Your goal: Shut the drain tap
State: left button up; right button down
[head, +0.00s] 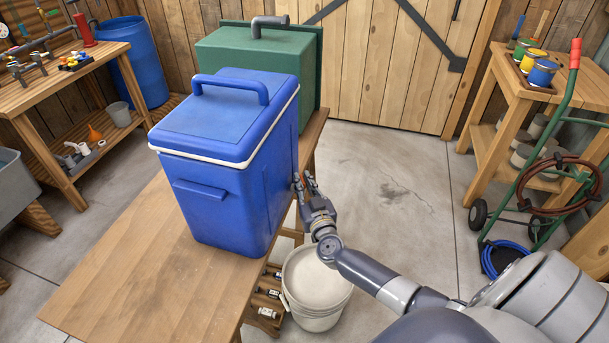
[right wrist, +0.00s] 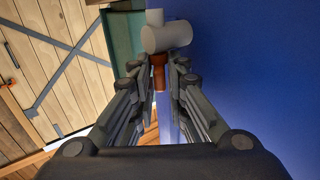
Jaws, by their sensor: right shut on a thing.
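A blue cooler (head: 225,190) with a closed lid stands on the wooden bench (head: 120,265). My right gripper (head: 303,182) is at the cooler's right side, where the drain tap is hidden in the head view. In the right wrist view the drain tap shows as a grey cylindrical body (right wrist: 166,38) with an orange-brown lever (right wrist: 158,72) beside the cooler's blue wall (right wrist: 260,70). The lever lies between the fingertips of my right gripper (right wrist: 160,78), which are shut on it. My left gripper is in neither view.
A green box (head: 245,52) with a grey pipe on top stands behind the cooler. A white bucket (head: 316,283) is on the floor under my right gripper. A green hand truck (head: 540,150) stands by the right shelf. The floor between is clear.

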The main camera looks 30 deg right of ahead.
jog(key=shift+w+a+m+g+h+p, duration=0.1)
jog(key=shift+a+m+g+h+p, duration=0.1)
jog(key=shift+m+g+h+p, duration=1.05)
jog(key=shift+w+a+m+g+h+p, duration=0.15)
jog(key=shift+m+g+h+p, duration=0.45)
jog(key=shift+m+h, duration=1.2)
jog(key=shift+n+g+h, duration=0.25)
jog(key=shift+g+h, duration=0.1)
jog(key=shift+h, duration=0.4)
